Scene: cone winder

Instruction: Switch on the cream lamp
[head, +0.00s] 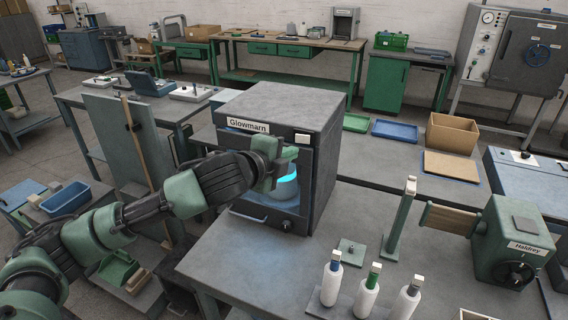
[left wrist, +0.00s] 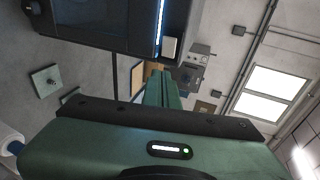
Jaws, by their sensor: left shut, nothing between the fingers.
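A dark grey cabinet labelled Glowmarn (head: 325,110) stands on the bench in the head view. A small cream block (head: 302,138), which may be the cream lamp, sits at the upper right of its front. It also shows in the left wrist view (left wrist: 169,47), beside a bright blue-white strip. I cannot tell whether the cream block is lit. My left gripper (head: 287,157) is shut and empty in front of the cabinet, just left of and below the cream block. It hides part of the front. In the left wrist view its green fingers (left wrist: 161,90) point toward the cream block's side.
A blue-lit round object (head: 285,185) shows in the cabinet's window behind my gripper. A dark knob (head: 287,226) is low on the front. White bottles (head: 332,278) and a green post (head: 400,220) stand to the right.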

